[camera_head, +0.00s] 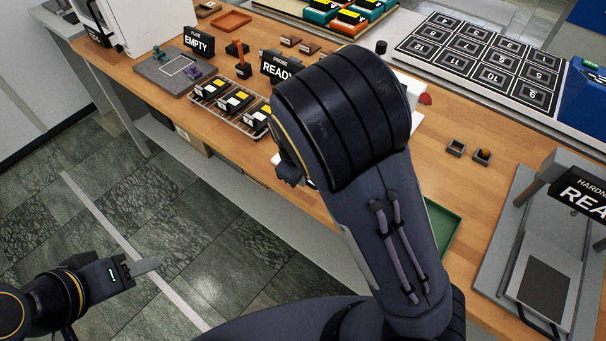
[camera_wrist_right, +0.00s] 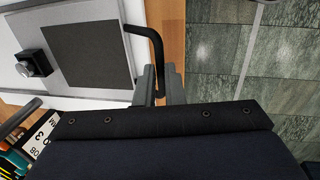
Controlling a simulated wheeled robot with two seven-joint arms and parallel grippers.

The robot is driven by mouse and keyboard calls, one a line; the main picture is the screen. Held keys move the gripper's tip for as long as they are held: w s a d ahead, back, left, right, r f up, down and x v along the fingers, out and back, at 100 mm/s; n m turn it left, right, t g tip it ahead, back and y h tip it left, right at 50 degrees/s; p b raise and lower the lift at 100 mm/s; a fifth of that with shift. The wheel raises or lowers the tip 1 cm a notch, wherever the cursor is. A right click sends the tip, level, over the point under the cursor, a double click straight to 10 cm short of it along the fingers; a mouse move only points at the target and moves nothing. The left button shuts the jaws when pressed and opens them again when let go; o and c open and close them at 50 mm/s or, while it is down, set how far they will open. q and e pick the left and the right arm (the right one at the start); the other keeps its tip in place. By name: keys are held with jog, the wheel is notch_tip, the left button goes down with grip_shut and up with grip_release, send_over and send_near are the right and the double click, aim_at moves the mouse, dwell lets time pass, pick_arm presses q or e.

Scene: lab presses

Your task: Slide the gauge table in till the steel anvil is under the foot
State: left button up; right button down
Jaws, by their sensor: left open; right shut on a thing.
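My right gripper (camera_wrist_right: 160,84) is shut on the upright part of a bent black handle (camera_wrist_right: 155,42) in the right wrist view. The handle joins a pale table plate (camera_wrist_right: 93,96) with a dark square pad (camera_wrist_right: 86,55). Left of the pad is a black block (camera_wrist_right: 29,66) with a round steel piece (camera_wrist_right: 39,63) on it. I cannot tell whether that piece is the anvil or the foot. My left gripper (camera_head: 146,267) is open and empty over the floor, lower left.
A READY sign (camera_head: 277,68) and a rack of yellow-topped items (camera_head: 232,103) stand left of my right arm. A numbered mat (camera_head: 480,58) is behind it. A green tray (camera_head: 443,226) is beside the arm. A hardness press (camera_head: 545,268) stands at right.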

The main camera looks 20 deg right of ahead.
jog(key=w+d, duration=0.4)
jog(key=d, duration=0.1)
jog(key=w+d+b, duration=0.1)
jog(key=w+d, duration=0.1)
jog(key=d, duration=0.1)
jog(key=shift+w, duration=0.2)
jog(key=c, duration=1.5)
grip_release()
jog(key=shift+r, duration=0.1)
jog(key=r, duration=0.5)
jog(key=s+a+r, duration=0.1)
jog(key=r, duration=0.1)
jog(key=shift+r+b, duration=0.3)
jog(key=shift+b, duration=0.1)
